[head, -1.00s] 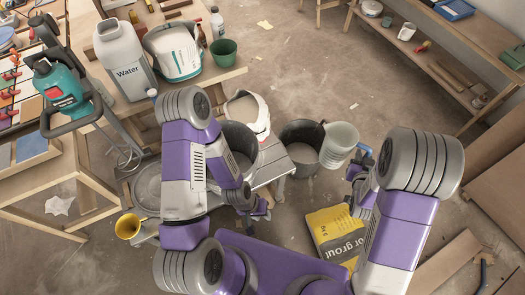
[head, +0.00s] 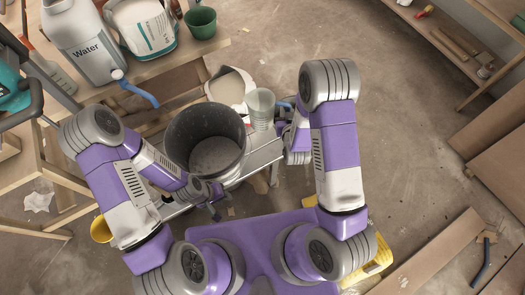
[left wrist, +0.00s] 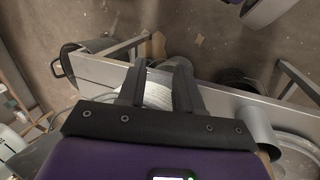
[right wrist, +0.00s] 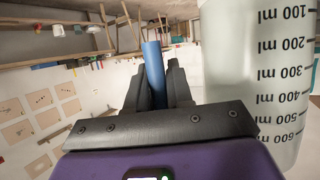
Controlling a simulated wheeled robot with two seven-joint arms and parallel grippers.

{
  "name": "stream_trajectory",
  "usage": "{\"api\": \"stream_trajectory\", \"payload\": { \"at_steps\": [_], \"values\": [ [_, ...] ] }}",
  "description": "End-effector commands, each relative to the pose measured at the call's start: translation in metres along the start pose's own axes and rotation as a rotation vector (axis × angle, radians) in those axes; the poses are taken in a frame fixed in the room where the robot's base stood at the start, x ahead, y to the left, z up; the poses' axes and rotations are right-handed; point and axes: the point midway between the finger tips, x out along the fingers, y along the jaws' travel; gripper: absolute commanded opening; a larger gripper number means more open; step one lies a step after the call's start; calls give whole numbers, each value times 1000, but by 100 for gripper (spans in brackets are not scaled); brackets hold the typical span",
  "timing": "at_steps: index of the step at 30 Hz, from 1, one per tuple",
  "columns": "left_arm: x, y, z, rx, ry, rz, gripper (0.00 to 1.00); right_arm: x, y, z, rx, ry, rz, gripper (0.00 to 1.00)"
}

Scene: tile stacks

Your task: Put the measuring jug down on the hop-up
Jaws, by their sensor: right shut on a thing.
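The measuring jug (head: 261,109), clear with a blue handle, is at the far right end of the grey hop-up (head: 262,158) in the head view. My right gripper (head: 289,112) is shut on its handle. In the right wrist view the blue handle (right wrist: 153,75) stands between my fingers, with the jug's scale (right wrist: 285,75) beside them. The jug looks upright; I cannot tell if its base touches the hop-up. My left gripper (head: 213,205) is near the hop-up's front; in the left wrist view its fingers (left wrist: 158,85) are apart above the hop-up (left wrist: 225,101).
A large dark bucket (head: 178,137) with grey contents stands left of the jug. A bench at upper left carries a water container (head: 85,45), another tub and a green pot (head: 201,21).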

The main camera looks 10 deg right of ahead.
Motion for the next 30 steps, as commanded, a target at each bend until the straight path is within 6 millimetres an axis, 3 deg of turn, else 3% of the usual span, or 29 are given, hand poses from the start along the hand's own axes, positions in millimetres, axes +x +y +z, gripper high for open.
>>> {"api": "stream_trajectory", "payload": {
  "at_steps": [1,3,9,14,22,30],
  "values": [
    [23,-9,-1,0,0,0,35,14,1,33,13,-4,19,0],
    [38,-14,-2,0,0,0,35,25,2,58,27,-5,45,0],
    [66,-25,-3,0,1,0,35,44,5,106,63,-9,108,0],
    [74,-28,-4,0,1,0,35,50,7,122,77,-12,134,0],
    [92,-35,-5,0,1,0,35,68,6,168,78,-13,138,0],
    [100,-38,-5,0,1,0,35,77,5,188,78,-12,136,0]
  ]
}}
